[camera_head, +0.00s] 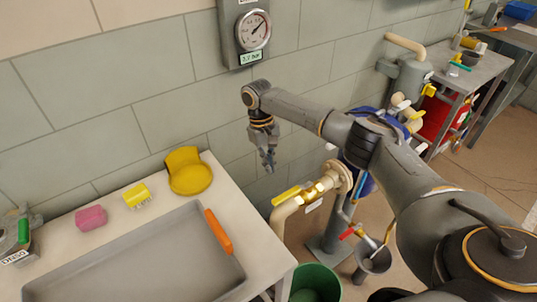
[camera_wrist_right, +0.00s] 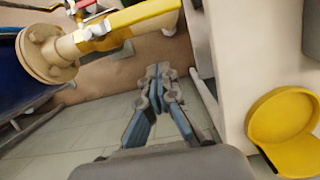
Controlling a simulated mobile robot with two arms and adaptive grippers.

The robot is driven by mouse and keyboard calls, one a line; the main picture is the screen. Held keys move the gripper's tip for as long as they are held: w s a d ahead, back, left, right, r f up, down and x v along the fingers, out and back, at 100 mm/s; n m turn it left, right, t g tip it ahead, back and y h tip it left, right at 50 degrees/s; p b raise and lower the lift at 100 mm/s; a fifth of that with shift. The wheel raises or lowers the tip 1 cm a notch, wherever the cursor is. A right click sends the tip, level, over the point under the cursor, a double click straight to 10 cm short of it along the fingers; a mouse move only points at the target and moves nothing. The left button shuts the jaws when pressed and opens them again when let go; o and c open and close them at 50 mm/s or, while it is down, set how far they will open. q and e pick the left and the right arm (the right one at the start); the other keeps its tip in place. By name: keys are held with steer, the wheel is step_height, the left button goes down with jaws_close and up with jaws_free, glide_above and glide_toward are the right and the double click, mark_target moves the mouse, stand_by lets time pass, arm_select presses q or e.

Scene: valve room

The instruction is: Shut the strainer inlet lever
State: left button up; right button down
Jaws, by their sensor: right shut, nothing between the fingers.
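A yellow lever (camera_head: 287,195) sits on a brass valve (camera_head: 313,191) in a cream pipe beside the bench's right end. The lever points left, roughly in line with the pipe. In the right wrist view the yellow lever (camera_wrist_right: 145,16) and brass valve (camera_wrist_right: 92,40) show at the top. No readable label shows whether this is the strainer inlet. My right gripper (camera_head: 269,164) hangs above and left of the valve, pointing down, apart from the lever. Its shut, empty fingers (camera_wrist_right: 157,80) also show in the wrist view. My left gripper is out of view.
The bench (camera_head: 130,210) holds a grey tray (camera_head: 150,265), an orange-handled tool (camera_head: 218,231) and a yellow dish (camera_head: 188,172). A red lever (camera_head: 352,231) is right of the valve, and a green bucket (camera_head: 315,283) stands below. A gauge (camera_head: 253,31) hangs on the wall.

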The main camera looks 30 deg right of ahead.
mark_target(293, 192)
steer(key=s+f+p, duration=0.2)
steer(key=s+f, duration=0.2)
steer(key=s, duration=0.1)
steer(key=shift+d, duration=0.2)
stand_by(0.4)
